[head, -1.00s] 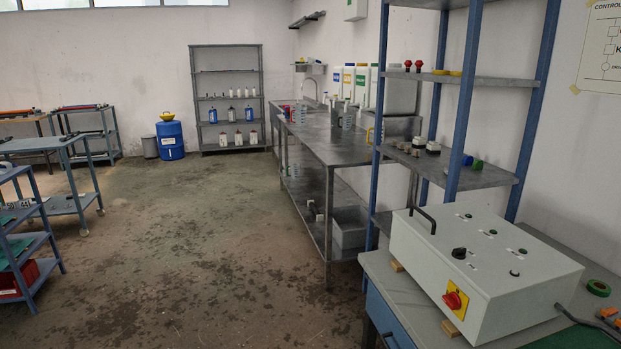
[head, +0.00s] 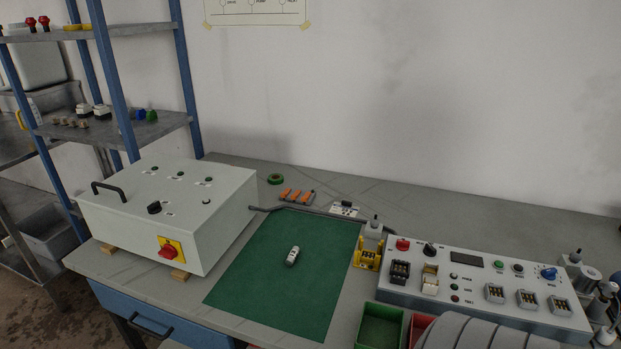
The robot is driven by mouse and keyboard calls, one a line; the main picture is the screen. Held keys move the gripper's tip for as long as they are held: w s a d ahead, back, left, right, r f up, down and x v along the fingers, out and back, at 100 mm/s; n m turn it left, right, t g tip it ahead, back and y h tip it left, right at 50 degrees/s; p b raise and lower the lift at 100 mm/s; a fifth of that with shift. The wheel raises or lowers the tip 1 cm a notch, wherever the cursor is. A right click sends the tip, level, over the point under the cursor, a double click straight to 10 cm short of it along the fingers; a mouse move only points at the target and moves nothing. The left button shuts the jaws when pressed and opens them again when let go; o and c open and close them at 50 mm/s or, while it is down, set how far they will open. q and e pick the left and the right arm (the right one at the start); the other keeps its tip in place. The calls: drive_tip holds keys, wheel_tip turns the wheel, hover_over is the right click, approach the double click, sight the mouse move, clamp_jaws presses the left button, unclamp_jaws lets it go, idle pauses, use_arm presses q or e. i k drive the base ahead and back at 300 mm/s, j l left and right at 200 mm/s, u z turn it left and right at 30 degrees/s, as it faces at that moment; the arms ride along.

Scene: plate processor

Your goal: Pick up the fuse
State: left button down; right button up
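The fuse appears to be the small pale grey cylinder (head: 292,256) with darker ends. It lies on its side on the green mat (head: 250,290) and nothing touches it. I do not make out either gripper in the head view. A grey rounded segmented shape at the bottom right looks like part of my arm, with no fingertips clear on it.
A white control box (head: 165,215) stands left of the mat. A control panel (head: 480,285) with buttons and sockets stands right, behind a green bin (head: 380,328). A yellow holder (head: 367,258) stands at the mat's right edge. Orange-handled tools (head: 297,195) lie behind the mat.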

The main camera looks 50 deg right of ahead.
sight(289, 261)
drive_tip(key=z, duration=1.45)
